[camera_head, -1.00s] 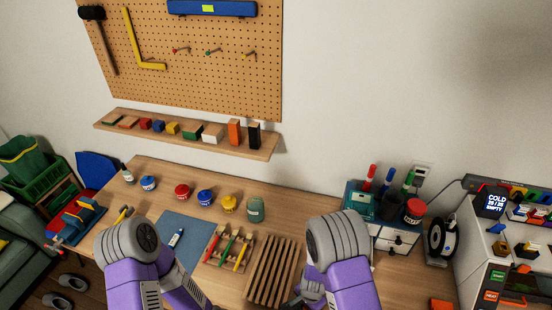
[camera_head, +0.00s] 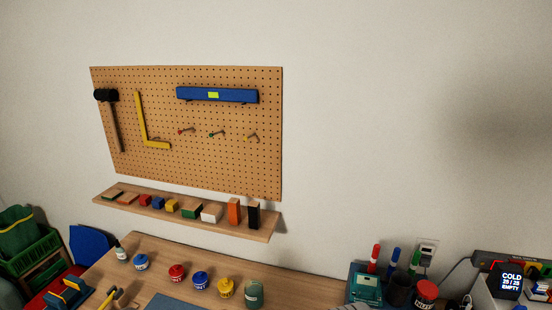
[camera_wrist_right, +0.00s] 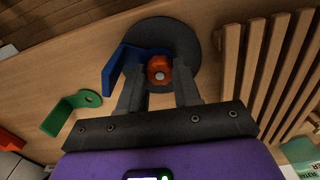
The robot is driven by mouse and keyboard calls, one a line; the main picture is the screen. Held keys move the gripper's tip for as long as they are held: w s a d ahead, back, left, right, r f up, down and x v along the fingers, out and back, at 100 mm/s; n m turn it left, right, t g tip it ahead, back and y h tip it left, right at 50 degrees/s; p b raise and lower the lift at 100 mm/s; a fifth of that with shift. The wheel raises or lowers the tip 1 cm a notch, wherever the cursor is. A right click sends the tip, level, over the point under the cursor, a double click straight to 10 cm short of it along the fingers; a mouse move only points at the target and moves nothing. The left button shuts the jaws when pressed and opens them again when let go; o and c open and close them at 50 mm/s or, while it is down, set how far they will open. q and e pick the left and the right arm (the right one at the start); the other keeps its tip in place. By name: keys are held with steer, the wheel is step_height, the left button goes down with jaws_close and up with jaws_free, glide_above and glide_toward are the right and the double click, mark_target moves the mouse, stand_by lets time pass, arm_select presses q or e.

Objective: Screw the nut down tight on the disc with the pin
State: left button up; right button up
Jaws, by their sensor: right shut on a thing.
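In the right wrist view an orange nut (camera_wrist_right: 154,64) sits around a light pin (camera_wrist_right: 159,75) over the dark grey round disc (camera_wrist_right: 190,38). A blue angled bracket (camera_wrist_right: 117,76) lies on the disc, and its flat part reaches to the nut. My right gripper (camera_wrist_right: 160,80) is shut on the orange nut, with one finger on either side. Whether the nut touches the bracket or disc below is hidden. My left gripper is in neither current view.
A green bracket (camera_wrist_right: 68,113) with a hole lies left of the disc. A slatted wooden rack (camera_wrist_right: 278,60) stands close on the right. In the head view, paint jars (camera_head: 200,281) stand along the bench below a shelf (camera_head: 180,215) and pegboard (camera_head: 215,160).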

steer(key=m, duration=0.4)
steer(key=m+p, duration=0.1)
steer(key=m, duration=0.3)
steer(key=shift+m, duration=0.4)
steer(key=m+p, duration=0.1)
steer(key=m, duration=0.3)
steer(key=shift+r, duration=0.1)
steer(key=m, duration=0.3)
steer(key=shift+p, duration=0.35)
steer(key=o, duration=0.5)
